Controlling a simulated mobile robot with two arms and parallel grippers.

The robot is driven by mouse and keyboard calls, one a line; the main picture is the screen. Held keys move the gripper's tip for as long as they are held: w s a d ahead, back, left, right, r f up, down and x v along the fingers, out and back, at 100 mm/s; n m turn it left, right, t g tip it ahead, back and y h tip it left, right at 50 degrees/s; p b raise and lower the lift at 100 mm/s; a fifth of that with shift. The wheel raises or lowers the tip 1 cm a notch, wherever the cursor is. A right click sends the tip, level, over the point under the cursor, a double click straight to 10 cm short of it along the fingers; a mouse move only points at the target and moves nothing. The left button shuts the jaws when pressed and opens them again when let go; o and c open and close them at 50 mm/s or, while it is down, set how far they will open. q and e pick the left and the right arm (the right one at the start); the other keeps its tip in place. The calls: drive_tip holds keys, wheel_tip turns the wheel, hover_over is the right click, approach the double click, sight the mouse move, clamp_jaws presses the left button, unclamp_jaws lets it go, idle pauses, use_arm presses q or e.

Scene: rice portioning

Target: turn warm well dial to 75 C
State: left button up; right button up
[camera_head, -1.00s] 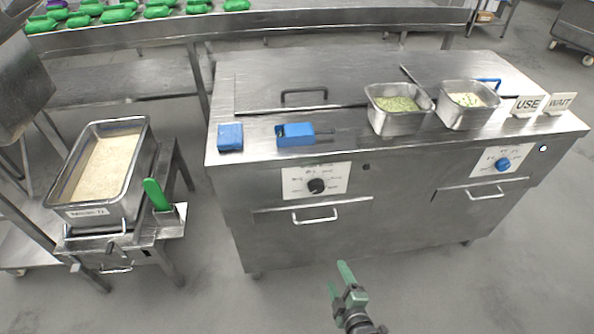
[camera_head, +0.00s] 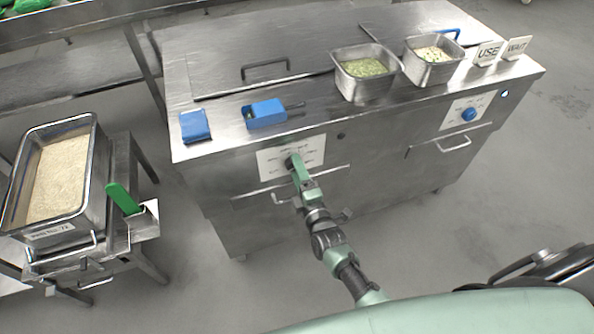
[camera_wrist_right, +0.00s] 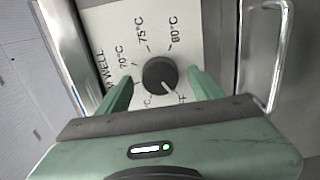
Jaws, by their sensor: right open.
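The warm well dial is a black round knob (camera_wrist_right: 160,75) on a white plate (camera_wrist_right: 120,22) in the right wrist view. The plate carries the marks 70, 75 and 80 °C above the knob, partly rotated in the picture, and part of the word WELL. A light pointer line on the knob points to the lower right, away from the 75 mark. My right gripper (camera_head: 297,166) is at the plate in the head view and hides most of the knob there. Its two green fingers (camera_wrist_right: 158,88) stand open on either side of the knob, with visible gaps. My left gripper is not in view.
A drawer handle (camera_wrist_right: 270,50) is close to the right finger. A second, blue dial (camera_head: 468,114) is at the cabinet's right. On the cabinet top (camera_head: 215,88) stand two steel pans (camera_head: 366,88) (camera_head: 434,72) and blue items (camera_head: 195,126) (camera_head: 264,113). A rice pan (camera_head: 95,185) is at left.

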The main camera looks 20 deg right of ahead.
drive_tip(key=c, duration=1.4)
